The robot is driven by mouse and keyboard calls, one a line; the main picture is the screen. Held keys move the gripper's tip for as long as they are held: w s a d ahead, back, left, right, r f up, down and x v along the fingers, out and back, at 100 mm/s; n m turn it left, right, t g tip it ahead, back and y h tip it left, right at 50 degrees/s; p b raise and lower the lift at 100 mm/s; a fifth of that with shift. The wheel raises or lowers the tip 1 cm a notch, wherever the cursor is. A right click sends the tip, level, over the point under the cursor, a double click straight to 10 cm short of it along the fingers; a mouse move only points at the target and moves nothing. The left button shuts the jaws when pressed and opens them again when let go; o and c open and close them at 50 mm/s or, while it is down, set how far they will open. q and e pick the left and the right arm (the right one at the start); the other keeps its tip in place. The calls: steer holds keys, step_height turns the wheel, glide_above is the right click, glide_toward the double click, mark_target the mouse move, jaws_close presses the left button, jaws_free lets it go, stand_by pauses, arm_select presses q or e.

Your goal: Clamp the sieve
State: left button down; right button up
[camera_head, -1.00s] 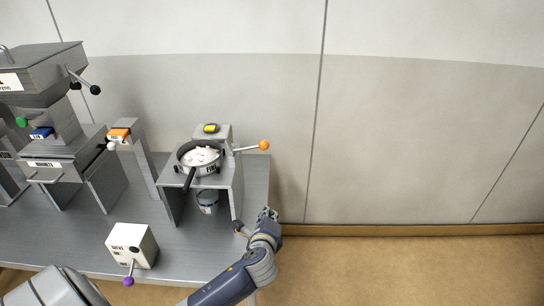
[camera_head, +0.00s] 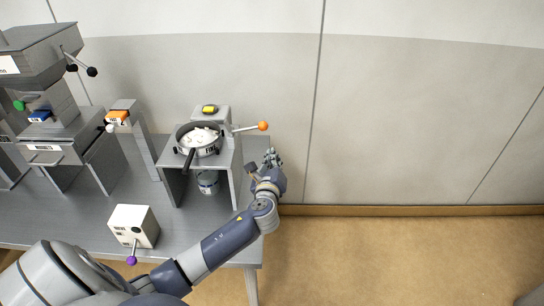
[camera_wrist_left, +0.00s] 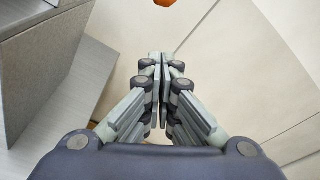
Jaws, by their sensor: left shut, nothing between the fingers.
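The sieve (camera_head: 199,139) is a dark round pan with white pieces in it and a black handle toward the front. It sits on top of a small grey stand (camera_head: 229,170). A lever with an orange knob (camera_head: 263,126) sticks out to the right of the sieve. The orange knob also shows at the top edge of the left wrist view (camera_wrist_left: 169,3). My left gripper (camera_head: 271,158) is to the right of the stand, below the orange knob in the picture and apart from it. Its fingers are shut and empty in the left wrist view (camera_wrist_left: 158,88). My right gripper is not in view.
A bucket (camera_head: 208,182) stands under the stand. A yellow button (camera_head: 210,109) is behind the sieve. A white box with a purple-knobbed lever (camera_head: 133,226) is at the table's front. Larger grey machines (camera_head: 60,140) stand at left. Open floor lies right of the table.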

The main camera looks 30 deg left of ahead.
mark_target(262, 126)
arm_select(q)
steer(key=w+a+r+p, duration=0.2)
steer(key=w+a+p, duration=0.1)
steer(key=w+a, duration=0.1)
steer(key=shift+w+a+r, duration=0.2)
steer(key=shift+w+a, duration=0.15)
steer(key=shift+w, duration=0.05)
stand_by(0.4)
